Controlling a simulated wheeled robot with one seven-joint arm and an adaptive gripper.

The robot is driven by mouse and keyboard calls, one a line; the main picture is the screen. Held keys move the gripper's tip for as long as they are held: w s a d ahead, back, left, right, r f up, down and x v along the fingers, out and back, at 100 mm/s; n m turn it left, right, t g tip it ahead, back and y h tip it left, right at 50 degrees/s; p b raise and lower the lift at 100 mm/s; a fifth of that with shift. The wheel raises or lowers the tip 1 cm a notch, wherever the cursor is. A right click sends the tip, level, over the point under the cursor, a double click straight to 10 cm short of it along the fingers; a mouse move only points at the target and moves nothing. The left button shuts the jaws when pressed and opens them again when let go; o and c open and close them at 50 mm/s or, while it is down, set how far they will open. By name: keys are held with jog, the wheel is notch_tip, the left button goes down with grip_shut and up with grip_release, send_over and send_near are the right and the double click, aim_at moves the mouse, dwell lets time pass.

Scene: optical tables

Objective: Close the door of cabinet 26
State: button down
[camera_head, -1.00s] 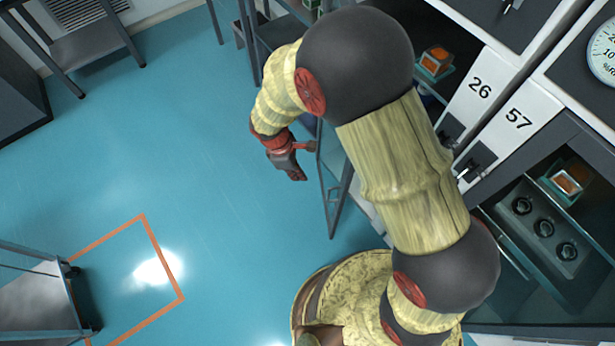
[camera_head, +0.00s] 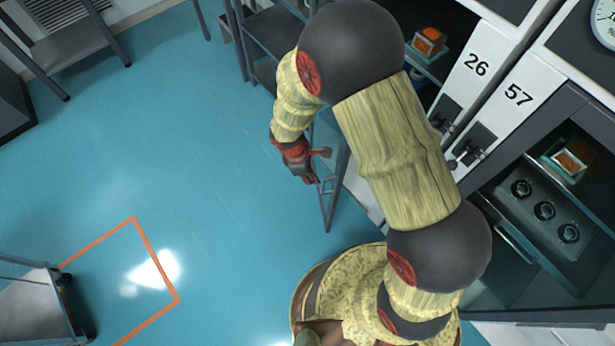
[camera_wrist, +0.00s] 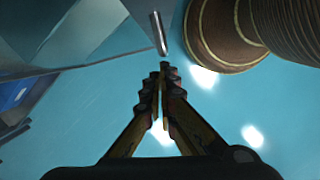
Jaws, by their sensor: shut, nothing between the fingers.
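Cabinet 26 (camera_head: 476,64) bears its number on a white panel at the upper right of the head view. Its dark-framed, see-through door (camera_head: 329,212) stands open, swung out to the left over the floor; my arm hides part of it and of the cabinet. My gripper (camera_head: 313,180) is shut and empty, close beside the door in this view. In the wrist view, the closed fingertips (camera_wrist: 163,68) are just below the end of a metal bar (camera_wrist: 158,33), which looks like the door's handle. I cannot tell whether they touch.
Cabinet 57 (camera_head: 518,95) adjoins on the right, with an open compartment holding a unit with round knobs (camera_head: 544,210). An orange sample block (camera_head: 429,41) sits inside cabinet 26. A metal cart (camera_head: 35,305) stands at lower left. The floor left of the door is clear.

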jog(key=w+d+n+p, duration=0.1)
jog(key=w+d+n, duration=0.1)
jog(key=d, duration=0.9)
jog(key=w+d+n+t+p, duration=0.1)
jog(key=d+n, duration=0.3)
jog(key=d, duration=0.8)
jog(key=shift+w+p, duration=0.45)
jog(key=shift+w, duration=0.4)
